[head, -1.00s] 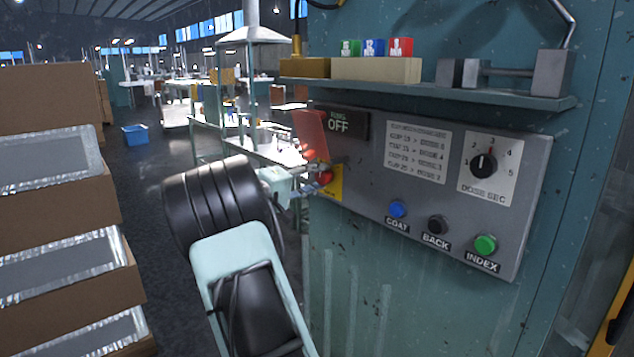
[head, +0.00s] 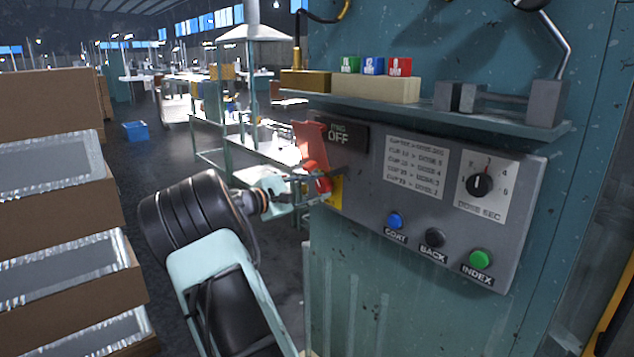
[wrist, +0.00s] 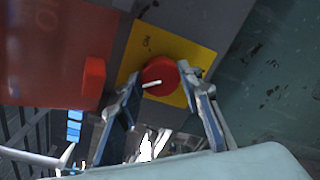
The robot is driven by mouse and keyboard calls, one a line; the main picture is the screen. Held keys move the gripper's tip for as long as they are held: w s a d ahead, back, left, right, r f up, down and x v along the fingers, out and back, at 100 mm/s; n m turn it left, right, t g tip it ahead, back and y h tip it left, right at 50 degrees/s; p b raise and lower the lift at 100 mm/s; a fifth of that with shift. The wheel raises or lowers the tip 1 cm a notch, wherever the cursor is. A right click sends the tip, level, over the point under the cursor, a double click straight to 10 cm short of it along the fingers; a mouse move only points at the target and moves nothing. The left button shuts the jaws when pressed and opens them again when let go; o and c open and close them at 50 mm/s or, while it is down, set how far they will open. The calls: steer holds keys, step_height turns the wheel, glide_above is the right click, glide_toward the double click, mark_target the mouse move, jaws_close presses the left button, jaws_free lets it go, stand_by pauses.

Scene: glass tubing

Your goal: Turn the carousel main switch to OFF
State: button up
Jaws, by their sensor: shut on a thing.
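The main switch is a round red knob (wrist: 160,76) with a white pointer mark, on a yellow plate (wrist: 190,52) marked ON near the knob. In the wrist view the white mark points left, away from the ON label. My gripper (wrist: 161,73) is shut on the red knob, one finger on each side. In the head view the knob (head: 323,185) sits at the left edge of the grey control panel (head: 365,195), partly hidden by my gripper (head: 318,188). A red flap (head: 311,140) stands out just above it.
The panel also carries a black OFF display (head: 345,137), blue (head: 395,220), black (head: 434,237) and green (head: 481,259) buttons and a dose dial (head: 479,184). A shelf (head: 450,115) juts out above. Stacked boxes (head: 60,200) stand at the left.

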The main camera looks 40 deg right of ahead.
steer(key=shift+n+p, duration=0.4)
steer(key=shift+n, duration=0.2)
steer(key=o, duration=1.2)
steer(key=shift+c, duration=0.2)
steer(key=a+r, duration=0.1)
steer(key=a, duration=1.1)
steer(key=shift+s, duration=0.45)
